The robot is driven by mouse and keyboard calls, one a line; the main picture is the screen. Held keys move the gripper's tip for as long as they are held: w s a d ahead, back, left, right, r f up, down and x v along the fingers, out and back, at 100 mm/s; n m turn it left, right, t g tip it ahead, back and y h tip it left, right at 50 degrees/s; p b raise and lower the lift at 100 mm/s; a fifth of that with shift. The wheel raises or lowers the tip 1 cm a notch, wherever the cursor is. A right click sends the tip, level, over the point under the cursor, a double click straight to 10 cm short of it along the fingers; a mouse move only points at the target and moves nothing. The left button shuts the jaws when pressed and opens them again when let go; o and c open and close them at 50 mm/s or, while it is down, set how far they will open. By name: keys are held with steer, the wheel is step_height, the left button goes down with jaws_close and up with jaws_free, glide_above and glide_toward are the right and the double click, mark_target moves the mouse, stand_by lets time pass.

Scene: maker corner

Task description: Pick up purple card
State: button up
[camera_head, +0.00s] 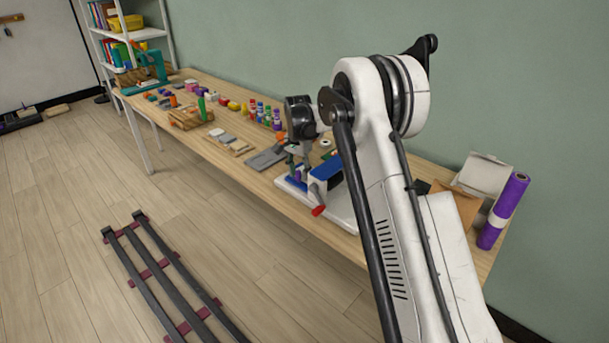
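I cannot make out a purple card for certain. Small purple and pink pieces (190,86) lie among other small items toward the far end of the long wooden table, too small to identify. My gripper (299,165) hangs below the black wrist over the middle of the table, above or beside a white-based device with a blue body (325,177). The fingers are small and merge with the device behind them, so I cannot tell whether they are open or shut, or hold anything. My white arm hides part of the table's near end.
The wooden table (232,163) runs along the green wall. A purple roll (503,211) and an open box (485,175) stand at its right end. Several colored bottles (260,112) stand behind a grey plate (266,158). A shelf (140,34) stands beyond the far end.

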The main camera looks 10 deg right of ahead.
jaws_close()
steer(key=shift+r, duration=0.15)
